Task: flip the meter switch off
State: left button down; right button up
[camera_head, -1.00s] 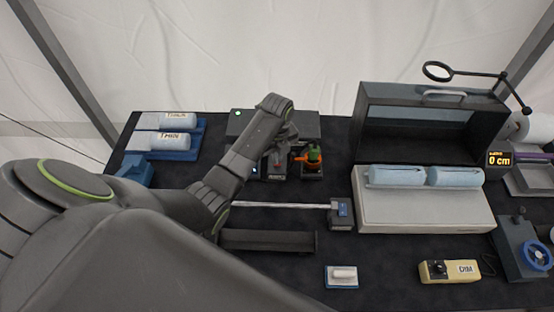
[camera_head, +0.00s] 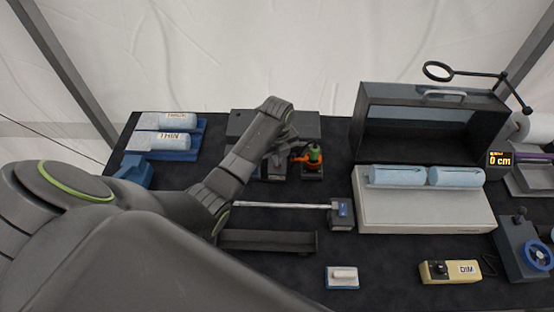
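A dark grey box (camera_head: 240,122), which looks like the meter, stands at the back of the table, left of centre. No light shows on its top. My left arm reaches in from the left and covers much of the box's front. The switch is hidden behind the arm and gripper. My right gripper is not in view.
An orange and green item (camera_head: 313,155) stands just right of the gripper. A rod with a grey block (camera_head: 341,215) lies in front.

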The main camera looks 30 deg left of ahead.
pick_arm(q)
notch_tip(320, 180, up, 2)
jog(key=shift+r+p, duration=0.1)
jog(key=shift+p, duration=0.95)
jog(key=shift+r, duration=2.25)
